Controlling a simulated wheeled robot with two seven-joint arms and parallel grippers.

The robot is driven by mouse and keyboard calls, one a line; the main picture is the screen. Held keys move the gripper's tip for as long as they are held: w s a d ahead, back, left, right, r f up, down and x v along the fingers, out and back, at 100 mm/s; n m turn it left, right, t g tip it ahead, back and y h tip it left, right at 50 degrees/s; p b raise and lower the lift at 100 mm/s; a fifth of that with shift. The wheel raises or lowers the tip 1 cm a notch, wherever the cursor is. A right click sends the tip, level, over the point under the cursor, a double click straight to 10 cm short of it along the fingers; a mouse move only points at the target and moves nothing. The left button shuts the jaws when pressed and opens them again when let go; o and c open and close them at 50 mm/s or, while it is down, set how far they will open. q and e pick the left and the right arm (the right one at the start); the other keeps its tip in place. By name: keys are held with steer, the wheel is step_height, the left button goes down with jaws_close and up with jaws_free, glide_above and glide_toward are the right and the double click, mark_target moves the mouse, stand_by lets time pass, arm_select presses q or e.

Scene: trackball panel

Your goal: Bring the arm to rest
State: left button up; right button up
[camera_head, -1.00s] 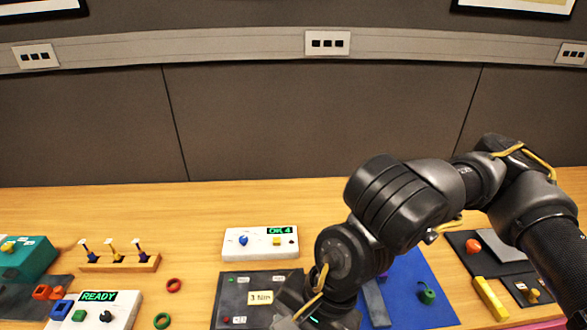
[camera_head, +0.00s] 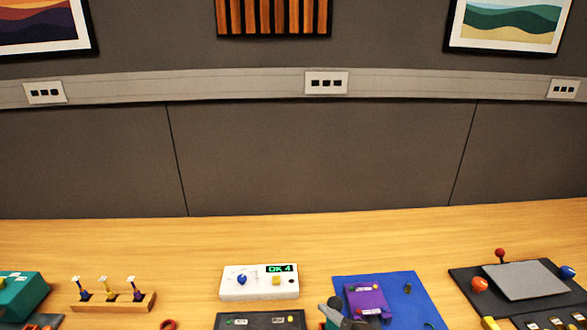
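Neither of my grippers shows in the head view. A small dark grey piece (camera_head: 343,318) stands at the bottom edge, in front of a purple block; it is cut off, and I cannot tell what it is. The white panel (camera_head: 233,287) reads OK 4 and has a blue knob (camera_head: 242,280) and a yellow button (camera_head: 277,281). The dark panel (camera_head: 260,321) in front of it is mostly below the picture.
A blue mat (camera_head: 408,290) holds the purple block (camera_head: 368,300). At right, a black board (camera_head: 465,278) carries a grey plate (camera_head: 525,281), a red-topped stick (camera_head: 499,254) and coloured knobs. A wooden rack (camera_head: 113,300) with small tools and a teal box (camera_head: 22,293) stand left.

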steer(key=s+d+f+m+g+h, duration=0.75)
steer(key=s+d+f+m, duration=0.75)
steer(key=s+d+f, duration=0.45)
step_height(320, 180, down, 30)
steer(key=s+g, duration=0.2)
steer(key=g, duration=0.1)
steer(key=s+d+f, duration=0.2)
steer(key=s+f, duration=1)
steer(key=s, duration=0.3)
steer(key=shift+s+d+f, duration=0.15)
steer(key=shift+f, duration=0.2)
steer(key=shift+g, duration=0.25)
